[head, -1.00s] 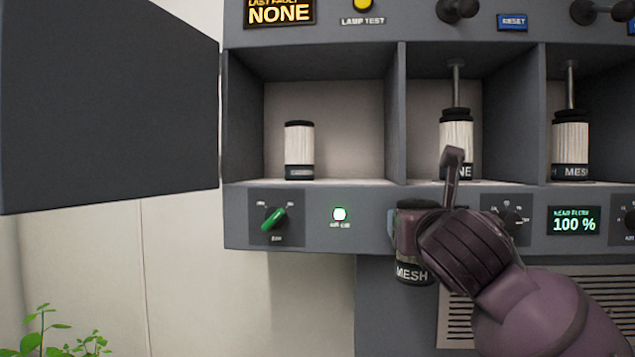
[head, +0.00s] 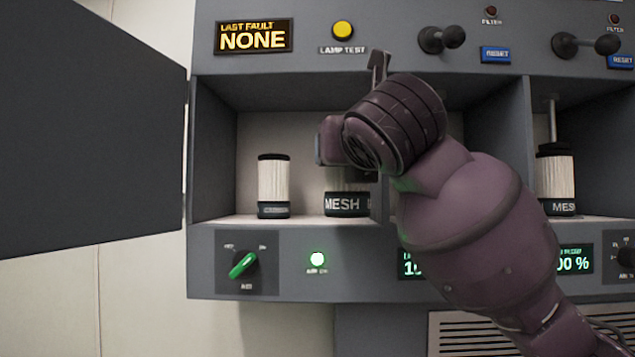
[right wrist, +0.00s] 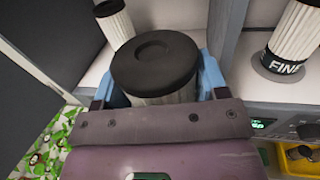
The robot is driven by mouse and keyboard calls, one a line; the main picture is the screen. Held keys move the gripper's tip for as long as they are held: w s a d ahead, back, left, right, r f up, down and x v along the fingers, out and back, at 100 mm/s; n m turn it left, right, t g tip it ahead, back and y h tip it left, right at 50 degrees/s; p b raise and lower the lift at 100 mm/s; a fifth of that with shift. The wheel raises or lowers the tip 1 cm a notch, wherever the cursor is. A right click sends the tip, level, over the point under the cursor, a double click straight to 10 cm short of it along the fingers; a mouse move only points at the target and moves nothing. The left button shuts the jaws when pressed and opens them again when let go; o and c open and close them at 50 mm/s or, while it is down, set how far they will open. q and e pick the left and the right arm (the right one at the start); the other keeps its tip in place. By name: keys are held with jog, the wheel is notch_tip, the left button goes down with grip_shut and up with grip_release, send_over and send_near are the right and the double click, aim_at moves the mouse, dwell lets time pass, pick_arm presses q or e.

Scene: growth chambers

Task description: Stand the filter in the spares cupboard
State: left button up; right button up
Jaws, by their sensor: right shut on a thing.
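The filter, with a dark band marked MESH (head: 347,205), is upright inside the leftmost compartment, the spares cupboard (head: 225,219). Its base is at about the shelf floor; I cannot tell whether it touches. My right gripper (head: 348,160) is shut on its upper part, and my arm hides its top in the head view. In the right wrist view, the filter's black cap (right wrist: 155,62) sits between the blue fingers. The cupboard's dark door (head: 90,130) stands open to the left. My left gripper is not in view.
Another white filter with a black cap (head: 274,187) stands to the left in the cupboard, with a gap between. A divider stands right of the held filter. A filter marked FINE (right wrist: 294,48) is in the neighbouring bay, and another mounted filter (head: 556,180) is further right.

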jog(key=w+a+p, duration=0.1)
jog(key=w, duration=0.3)
jog(key=w+a+f+p, duration=0.1)
jog(key=w, duration=0.4)
jog(key=w+p, duration=0.1)
jog(key=w, duration=0.3)
jog(key=shift+w+a+f+p, duration=0.15)
jog(key=shift+w+a+p, duration=0.15)
jog(key=shift+w+a, duration=0.1)
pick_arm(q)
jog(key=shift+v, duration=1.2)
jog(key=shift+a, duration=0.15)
pick_arm(e)
jog(key=shift+f, duration=0.25)
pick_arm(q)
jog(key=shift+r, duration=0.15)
pick_arm(e)
jog(key=o, duration=1)
